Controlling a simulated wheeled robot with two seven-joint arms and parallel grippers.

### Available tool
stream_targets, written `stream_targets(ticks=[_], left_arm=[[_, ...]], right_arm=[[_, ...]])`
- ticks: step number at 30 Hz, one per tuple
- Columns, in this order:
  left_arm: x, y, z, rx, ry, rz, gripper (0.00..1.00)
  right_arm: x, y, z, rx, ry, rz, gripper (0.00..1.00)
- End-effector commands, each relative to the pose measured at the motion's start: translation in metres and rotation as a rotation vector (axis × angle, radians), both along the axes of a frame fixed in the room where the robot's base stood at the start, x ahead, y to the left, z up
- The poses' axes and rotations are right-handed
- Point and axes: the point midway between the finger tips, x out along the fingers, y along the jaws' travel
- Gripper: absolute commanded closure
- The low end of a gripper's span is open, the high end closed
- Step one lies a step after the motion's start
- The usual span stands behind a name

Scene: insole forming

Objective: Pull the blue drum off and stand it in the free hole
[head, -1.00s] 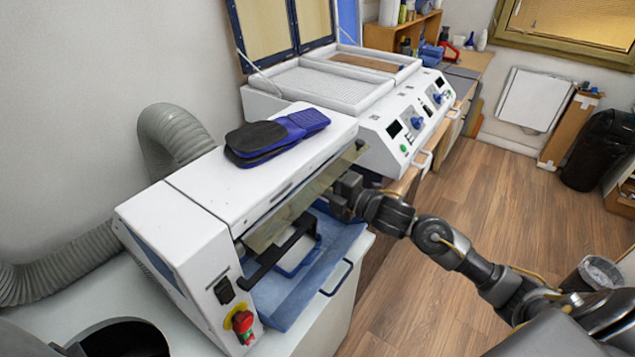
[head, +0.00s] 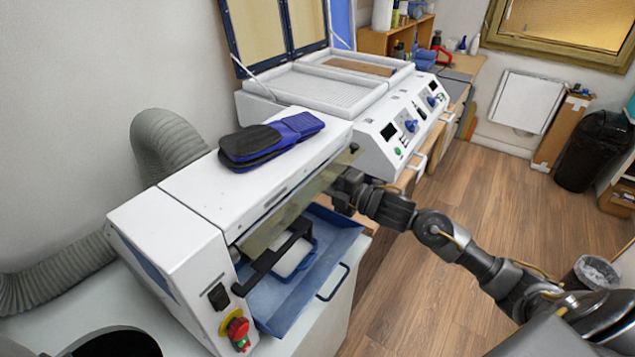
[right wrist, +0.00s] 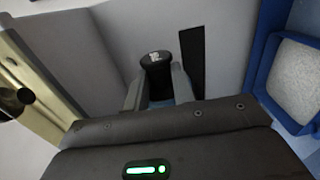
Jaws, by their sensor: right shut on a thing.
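My right gripper (head: 346,192) is at the right-hand end of the white machine (head: 195,195), beside its front opening. In the right wrist view the gripper (right wrist: 158,88) has its two fingers closed around a short cylinder, the drum (right wrist: 160,103). It shows a dark end with a pale mark and a bluish patch between the fingers. The drum is hidden in the head view. Whether it is clear of its shaft cannot be told. The free hole cannot be made out. My left gripper is out of view.
A blue tray (head: 335,245) juts from the machine's front below a clear shield (head: 285,215). Dark-blue insoles (head: 270,140) lie on top of the machine. A white machine with knobs (head: 400,125) stands behind.

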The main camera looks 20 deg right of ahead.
Motion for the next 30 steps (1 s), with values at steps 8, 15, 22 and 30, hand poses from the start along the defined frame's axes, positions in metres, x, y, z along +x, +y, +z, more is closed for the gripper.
stream_targets(ticks=[8, 15, 22, 30], left_arm=[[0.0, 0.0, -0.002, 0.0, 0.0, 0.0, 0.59], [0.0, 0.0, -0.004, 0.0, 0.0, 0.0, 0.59], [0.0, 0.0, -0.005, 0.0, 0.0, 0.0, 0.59], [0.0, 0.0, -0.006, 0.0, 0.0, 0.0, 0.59]], right_arm=[[0.005, -0.008, 0.001, -0.001, -0.003, -0.002, 1.0], [0.009, -0.015, 0.001, -0.001, -0.003, -0.001, 1.0], [0.012, -0.021, 0.0, 0.0, -0.001, -0.001, 1.0], [0.013, -0.023, 0.001, 0.0, -0.002, 0.0, 1.0]])
